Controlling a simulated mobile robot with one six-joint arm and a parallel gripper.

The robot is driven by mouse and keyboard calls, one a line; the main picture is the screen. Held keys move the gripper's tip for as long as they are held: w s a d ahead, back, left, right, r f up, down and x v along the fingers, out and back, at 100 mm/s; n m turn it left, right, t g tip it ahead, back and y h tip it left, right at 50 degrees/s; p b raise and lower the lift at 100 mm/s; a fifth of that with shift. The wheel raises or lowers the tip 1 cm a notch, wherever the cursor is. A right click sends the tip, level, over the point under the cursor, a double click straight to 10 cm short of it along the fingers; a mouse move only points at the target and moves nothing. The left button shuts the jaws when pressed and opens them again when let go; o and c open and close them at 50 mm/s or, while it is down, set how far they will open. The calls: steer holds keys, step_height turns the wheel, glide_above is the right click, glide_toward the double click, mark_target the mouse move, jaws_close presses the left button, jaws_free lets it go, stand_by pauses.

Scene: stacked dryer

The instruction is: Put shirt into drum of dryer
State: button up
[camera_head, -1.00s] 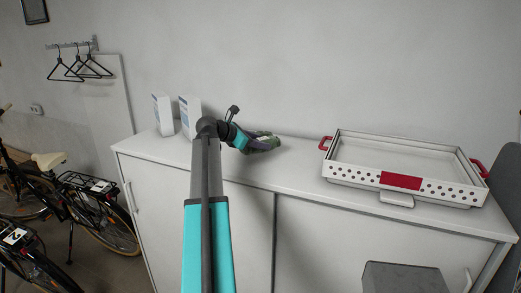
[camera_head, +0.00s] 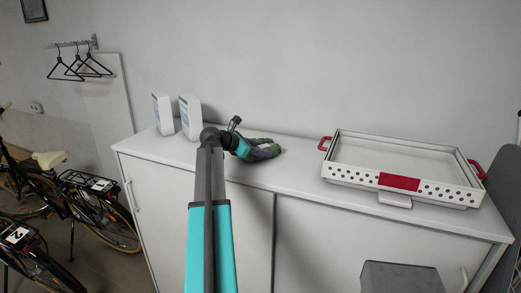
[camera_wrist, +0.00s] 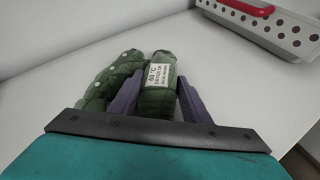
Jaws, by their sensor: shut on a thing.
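The shirt is a folded green cloth with white dots and a white care label. In the wrist view the shirt (camera_wrist: 157,92) has one rolled part between my fingers, and another part lies outside the left finger. My gripper (camera_wrist: 158,88) is shut on the shirt, with one purple finger on each side of the rolled part. In the head view my gripper (camera_head: 252,150) and the shirt (camera_head: 266,148) are low over the white cabinet top; I cannot tell whether the shirt touches it. The dryer and its drum are not in view.
A white tray with red handles (camera_head: 432,190) stands to the right on the white cabinet (camera_head: 300,180). Two white cartons (camera_head: 190,117) stand at the left, close to my arm. The cabinet top between shirt and tray is clear. Bicycles (camera_head: 85,200) stand at the left.

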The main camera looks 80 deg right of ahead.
steer(key=o, duration=1.2)
steer(key=shift+f, duration=0.1)
steer(key=b+v, duration=0.3)
steer(key=v, duration=0.9)
steer(key=shift+o, duration=0.2)
